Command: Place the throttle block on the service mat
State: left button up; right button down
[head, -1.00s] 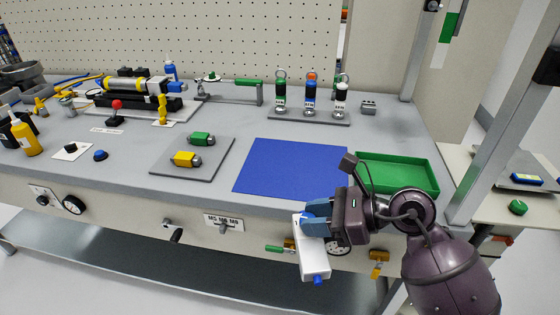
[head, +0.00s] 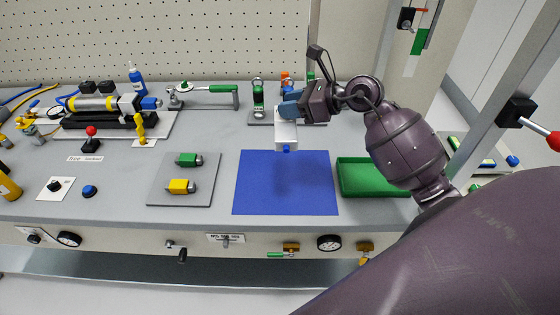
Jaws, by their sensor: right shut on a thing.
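The throttle block (head: 286,134), white with a blue knob on its near end, is held in my right gripper (head: 289,108). The blue fingers are shut on its far end. The service mat (head: 284,198) is a flat blue square near the bench's front edge. The block appears in the air over the mat's far edge, and a soft shadow falls on the mat below it. No other object lies on the mat. My left gripper is not in view.
A green tray (head: 368,183) stands right of the mat, partly behind my right arm.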

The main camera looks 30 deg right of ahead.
jog(key=shift+w+d+r+p, duration=0.3)
jog(key=shift+w+d+r, duration=0.1)
jog(key=shift+w+d, duration=0.2)
jog(key=shift+w+f, duration=0.15)
jog(key=shift+f, duration=0.2)
send_over(289, 172)
notch_tip(289, 172, down, 15)
jog(key=shift+t, duration=0.3)
notch_tip(289, 172, down, 4)
jog(key=shift+f+b, duration=0.1)
jog(key=shift+b, duration=0.3)
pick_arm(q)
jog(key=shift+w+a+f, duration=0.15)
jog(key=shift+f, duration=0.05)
pick_arm(e)
jog(key=shift+f, duration=0.1)
jog(key=c, duration=0.9)
grip_release()
jog(key=shift+c, duration=0.2)
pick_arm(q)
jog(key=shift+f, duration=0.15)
pick_arm(e)
jog(key=shift+o, duration=0.8)
